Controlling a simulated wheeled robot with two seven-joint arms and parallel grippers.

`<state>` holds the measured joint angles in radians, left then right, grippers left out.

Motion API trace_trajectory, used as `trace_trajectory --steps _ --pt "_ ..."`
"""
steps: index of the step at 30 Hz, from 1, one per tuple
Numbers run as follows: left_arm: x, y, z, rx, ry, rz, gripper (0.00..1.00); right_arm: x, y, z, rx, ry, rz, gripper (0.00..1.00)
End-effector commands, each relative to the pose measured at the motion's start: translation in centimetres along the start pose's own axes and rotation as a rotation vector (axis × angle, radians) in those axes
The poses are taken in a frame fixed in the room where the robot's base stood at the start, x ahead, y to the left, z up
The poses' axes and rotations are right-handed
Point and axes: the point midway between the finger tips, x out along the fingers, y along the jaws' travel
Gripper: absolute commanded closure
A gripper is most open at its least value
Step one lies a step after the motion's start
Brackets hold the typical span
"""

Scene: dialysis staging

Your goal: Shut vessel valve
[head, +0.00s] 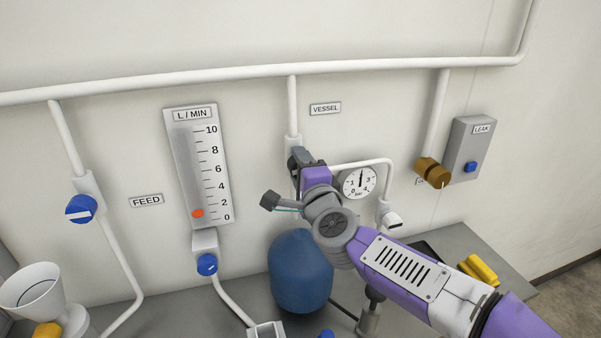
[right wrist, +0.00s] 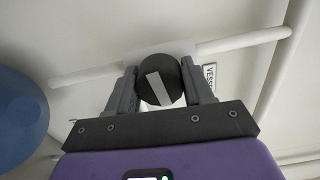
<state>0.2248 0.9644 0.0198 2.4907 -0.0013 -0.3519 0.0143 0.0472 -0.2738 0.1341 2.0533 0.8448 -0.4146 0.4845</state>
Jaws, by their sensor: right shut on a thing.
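The vessel valve's dark round knob with a white stripe (right wrist: 160,82) sits between the fingers of my right gripper in the right wrist view. My right gripper (head: 296,158) is shut on this knob, which it mostly hides in the head view. The stripe looks roughly crosswise to the white pipe (right wrist: 245,42) behind it. The VESSEL label (head: 325,108) is on the wall to the upper right of the gripper. The blue vessel (head: 298,275) stands below, partly behind my right arm. My left gripper is not in view.
A pressure gauge (head: 359,182) is close right of the gripper. A flow meter (head: 193,160) and a blue feed knob (head: 81,208) are to the left. A brown valve (head: 432,172) and grey leak box (head: 471,150) are to the right. A white cup (head: 30,290) stands lower left.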

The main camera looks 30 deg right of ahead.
Motion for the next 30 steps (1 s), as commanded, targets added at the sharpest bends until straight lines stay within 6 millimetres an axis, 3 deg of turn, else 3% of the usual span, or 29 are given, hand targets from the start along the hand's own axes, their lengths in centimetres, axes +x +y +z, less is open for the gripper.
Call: trace_trajectory --steps 9,25,26,30 --pt "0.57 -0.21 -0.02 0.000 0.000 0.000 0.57 0.00 0.11 0.07 0.112 -0.002 0.003 0.79" --pt "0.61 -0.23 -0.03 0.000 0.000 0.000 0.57 0.00 0.07 0.09 0.130 -0.002 0.003 0.79" --pt "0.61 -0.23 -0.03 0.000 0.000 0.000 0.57 0.00 0.07 0.09 0.130 -0.002 0.003 0.44" --pt "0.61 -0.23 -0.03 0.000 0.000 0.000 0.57 0.00 0.04 0.07 0.129 -0.002 0.002 0.24"
